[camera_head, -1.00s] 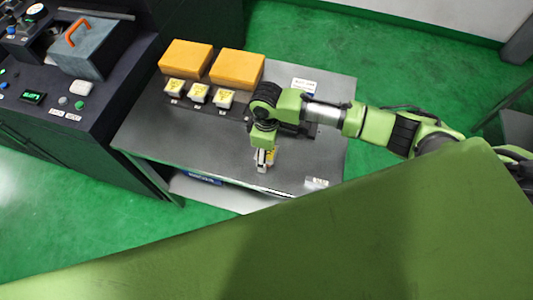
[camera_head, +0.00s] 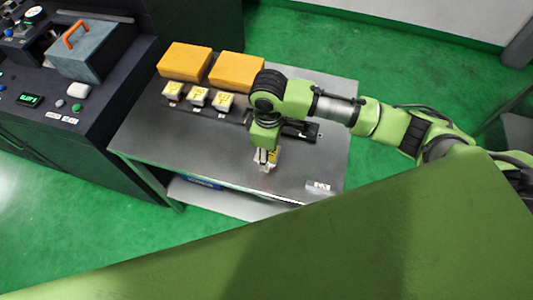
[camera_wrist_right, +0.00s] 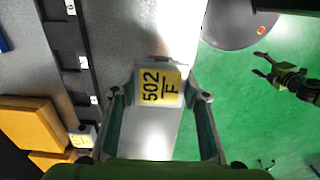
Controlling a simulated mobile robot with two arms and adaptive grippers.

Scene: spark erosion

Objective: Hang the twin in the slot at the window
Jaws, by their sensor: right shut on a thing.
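My right gripper (camera_head: 266,158) is over the front part of the grey table (camera_head: 215,150). In the right wrist view, the right gripper (camera_wrist_right: 160,100) is shut on a pale block with a yellow label (camera_wrist_right: 161,88) reading "502 F". A dark slotted strip (camera_wrist_right: 75,40) with small white windows runs to the left of the held block, apart from it. In the head view, three pale blocks with yellow labels (camera_head: 198,96) stand in a row at the strip's left part. My arm hides part of the strip. My left gripper (camera_wrist_right: 262,66) shows open and empty in the right wrist view.
Two orange blocks (camera_head: 185,61) (camera_head: 236,71) stand behind the row. A small pale plate (camera_head: 318,187) lies near the table's front right corner. A dark machine with an orange-handled box (camera_head: 88,48) stands at the left. The table's front middle is mostly clear.

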